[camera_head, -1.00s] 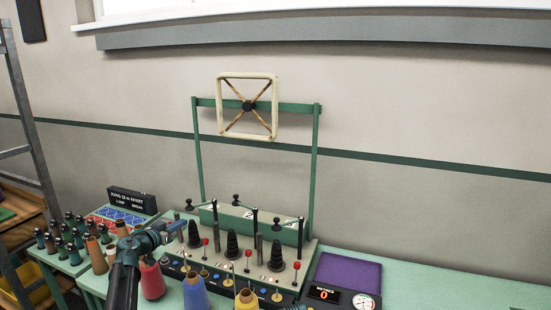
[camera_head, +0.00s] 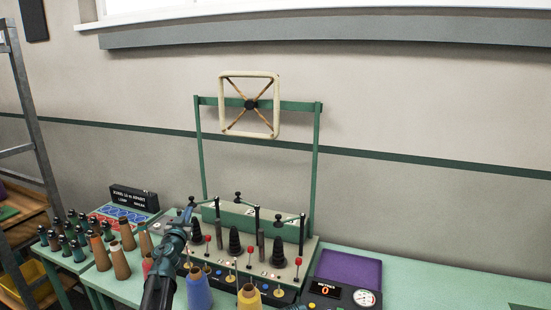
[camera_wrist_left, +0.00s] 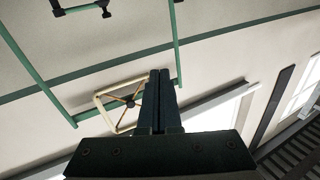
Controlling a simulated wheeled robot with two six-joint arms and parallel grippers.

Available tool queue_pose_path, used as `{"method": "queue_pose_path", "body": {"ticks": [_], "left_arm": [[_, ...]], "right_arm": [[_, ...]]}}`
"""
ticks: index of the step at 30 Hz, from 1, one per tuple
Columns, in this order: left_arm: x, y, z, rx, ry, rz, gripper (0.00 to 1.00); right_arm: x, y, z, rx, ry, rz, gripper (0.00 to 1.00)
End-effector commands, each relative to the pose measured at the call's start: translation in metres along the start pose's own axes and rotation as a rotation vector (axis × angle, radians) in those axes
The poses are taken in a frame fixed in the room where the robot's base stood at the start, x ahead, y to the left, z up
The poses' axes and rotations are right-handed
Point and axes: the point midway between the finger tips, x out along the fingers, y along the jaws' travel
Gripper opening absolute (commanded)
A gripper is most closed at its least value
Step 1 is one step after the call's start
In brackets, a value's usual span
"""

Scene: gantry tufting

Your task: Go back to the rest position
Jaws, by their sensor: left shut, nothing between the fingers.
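My left gripper (camera_head: 186,214) is in front of the left end of the tufting machine in the head view, raised above the table. In the left wrist view its two fingers (camera_wrist_left: 159,75) are together with nothing between them. Beyond them in that view is the cream square frame (camera_wrist_left: 122,102) with crossed brown struts. My left arm hides most of the red cone (camera_head: 147,262). My right gripper is in neither view.
The machine (camera_head: 246,262) has black spindles and thin posts. A blue cone (camera_head: 198,292) and a yellow cone (camera_head: 249,297) stand before it. Several brown cones (camera_head: 119,260) and dark bobbins stand at left. A purple mat (camera_head: 349,267) lies at right. The green table (camera_head: 430,290) is clear further right.

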Motion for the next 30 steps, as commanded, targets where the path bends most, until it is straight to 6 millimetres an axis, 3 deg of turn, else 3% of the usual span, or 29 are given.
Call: {"method": "queue_pose_path", "body": {"ticks": [5, 8, 13, 18, 21, 27, 30], "left_arm": [[-0.040, 0.024, 0.022, -0.002, -0.117, -0.218, 0.00], [-0.072, 0.041, 0.052, 0.003, -0.272, -0.312, 0.00], [-0.148, 0.090, 0.117, 0.039, -0.640, -0.347, 0.00], [-0.240, 0.152, 0.171, 0.111, -1.025, -0.225, 0.00], [-0.295, 0.185, 0.190, 0.162, -1.221, -0.105, 0.00], [-0.382, 0.230, 0.204, 0.252, -1.495, 0.137, 0.00], [-0.407, 0.241, 0.204, 0.279, -1.566, 0.219, 0.00]], "right_arm": [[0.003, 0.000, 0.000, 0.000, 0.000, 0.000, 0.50], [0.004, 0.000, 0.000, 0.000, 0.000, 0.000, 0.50], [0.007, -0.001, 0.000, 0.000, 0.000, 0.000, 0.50], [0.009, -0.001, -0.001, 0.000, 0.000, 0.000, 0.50], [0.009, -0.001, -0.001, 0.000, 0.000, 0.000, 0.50], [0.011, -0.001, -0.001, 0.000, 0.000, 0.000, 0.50], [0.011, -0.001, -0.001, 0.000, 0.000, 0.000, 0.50]]}}
